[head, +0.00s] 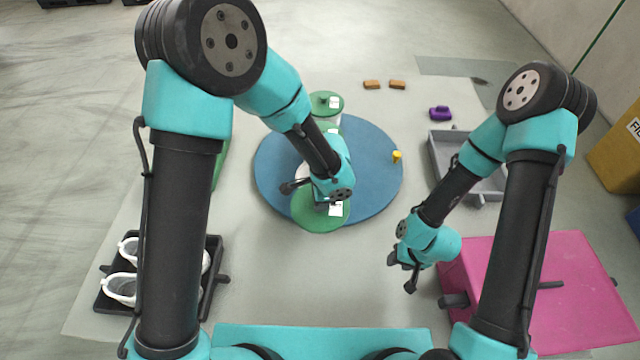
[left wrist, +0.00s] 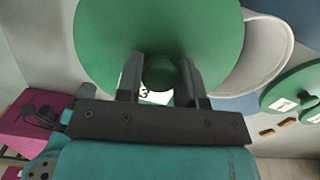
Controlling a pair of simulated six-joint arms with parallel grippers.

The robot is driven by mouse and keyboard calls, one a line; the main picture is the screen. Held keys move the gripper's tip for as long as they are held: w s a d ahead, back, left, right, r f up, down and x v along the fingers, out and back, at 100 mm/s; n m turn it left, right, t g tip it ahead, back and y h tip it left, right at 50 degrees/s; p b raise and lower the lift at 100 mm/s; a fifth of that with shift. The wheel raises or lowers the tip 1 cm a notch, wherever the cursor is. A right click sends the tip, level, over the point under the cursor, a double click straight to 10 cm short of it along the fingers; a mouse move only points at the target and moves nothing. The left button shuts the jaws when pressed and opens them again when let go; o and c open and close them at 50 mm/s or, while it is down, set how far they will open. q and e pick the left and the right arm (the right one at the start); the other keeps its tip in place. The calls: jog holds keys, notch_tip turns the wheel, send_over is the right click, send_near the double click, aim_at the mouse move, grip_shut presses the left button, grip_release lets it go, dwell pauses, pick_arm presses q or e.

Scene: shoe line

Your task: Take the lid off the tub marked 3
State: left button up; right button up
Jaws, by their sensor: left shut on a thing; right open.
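My left gripper (left wrist: 160,68) is shut on the knob of a round green lid (left wrist: 105,35). The lid's white label, partly hidden by the fingers, seems to show a 3. In the head view this lid (head: 308,219) lies over the near edge of the blue round table (head: 375,190). A pale open tub (left wrist: 268,55) shows beside and below the lid in the left wrist view; the lid is shifted off it, overlapping part of its mouth in the picture. The arm hides most of the tub in the head view. My right gripper (head: 404,275) is open and empty, left of the pink box.
Two other green-lidded tubs stand farther back on the blue table, one lid (head: 322,100) clear in view. A grey tray (head: 447,160), purple object (head: 440,113) and pink box (head: 540,290) are right. A black rack (head: 210,285) with white shoes is left. The front middle is free.

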pick_arm(q)
jog(key=shift+s, duration=0.8)
jog(key=w+a+f+n, duration=0.1)
jog(key=w+a+n, duration=0.1)
jog(key=w+n, duration=0.6)
jog(key=w+a+n+g+h, duration=0.1)
jog(key=w+a+n, duration=0.2)
jog(key=w+n, duration=0.5)
jog(key=shift+w+a+f, duration=0.35)
jog(key=shift+w, duration=0.6)
jog(key=shift+a, duration=0.1)
